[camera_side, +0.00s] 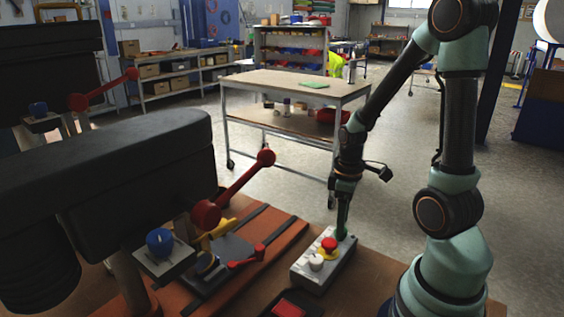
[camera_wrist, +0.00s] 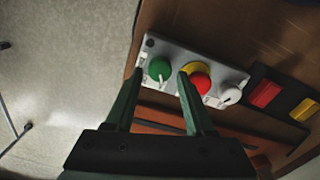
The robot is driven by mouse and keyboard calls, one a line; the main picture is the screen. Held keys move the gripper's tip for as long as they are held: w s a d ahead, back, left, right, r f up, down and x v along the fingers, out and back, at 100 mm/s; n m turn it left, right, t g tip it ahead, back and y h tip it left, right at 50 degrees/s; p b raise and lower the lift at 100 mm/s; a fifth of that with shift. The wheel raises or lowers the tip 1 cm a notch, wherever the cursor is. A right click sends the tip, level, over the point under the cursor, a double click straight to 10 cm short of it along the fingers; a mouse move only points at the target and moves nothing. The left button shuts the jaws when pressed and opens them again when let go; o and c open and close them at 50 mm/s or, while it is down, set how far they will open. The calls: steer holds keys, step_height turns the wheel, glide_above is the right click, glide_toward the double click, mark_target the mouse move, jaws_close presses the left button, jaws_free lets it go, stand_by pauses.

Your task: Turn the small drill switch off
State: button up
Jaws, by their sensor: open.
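A grey control box (camera_side: 312,272) lies on the brown bench. It carries a red button (camera_side: 329,243) on a yellow collar, a white knob (camera_side: 316,262) and a green knob (camera_wrist: 159,68) with a pale pointer mark. My gripper (camera_side: 341,222) points down at the box's far end. In the wrist view its open fingers (camera_wrist: 160,76) appear either side of the green knob; contact is not clear. In the side view the fingertips largely cover that knob. A blue knob (camera_side: 160,241) sits on a small grey box by the near machine. No label marks the drill switch.
A dark machine (camera_side: 130,165) with a red lever (camera_side: 235,185) fills the left. A second blue knob (camera_side: 38,108) is farther back. Red (camera_wrist: 265,93) and yellow (camera_wrist: 304,109) blocks lie beside the control box.

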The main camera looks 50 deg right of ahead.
steer(key=shift+f, duration=1.05)
jaws_close()
steer(key=shift+m, duration=0.4)
steer(key=m, duration=0.4)
steer(key=shift+m, duration=0.4)
steer(key=m, duration=0.6)
steer(key=shift+m, duration=0.3)
jaws_free()
